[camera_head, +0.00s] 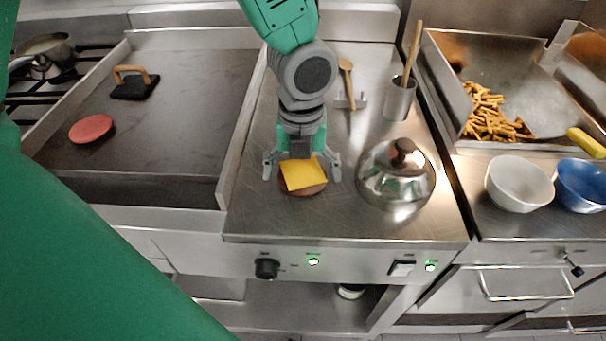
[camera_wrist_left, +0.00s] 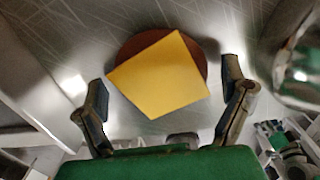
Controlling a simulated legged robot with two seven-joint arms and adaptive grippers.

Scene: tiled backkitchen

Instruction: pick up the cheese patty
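The cheese patty (camera_head: 303,176) is a brown round patty with a square yellow cheese slice on top. It lies on the steel griddle plate in the middle of the head view. My left gripper (camera_head: 302,172) is above it, pointing down, with its fingers spread on either side of the patty. In the left wrist view the cheese patty (camera_wrist_left: 160,78) lies just beyond the two open fingertips of my left gripper (camera_wrist_left: 165,92), and neither finger visibly touches it. My right gripper is not in view.
A steel dome lid (camera_head: 396,178) stands close to the right of the patty. A raw patty (camera_head: 91,128) and a black press (camera_head: 135,86) lie on the left griddle. A utensil cup (camera_head: 399,98), fries (camera_head: 487,112), a white bowl (camera_head: 519,184) and a blue bowl (camera_head: 583,186) are to the right.

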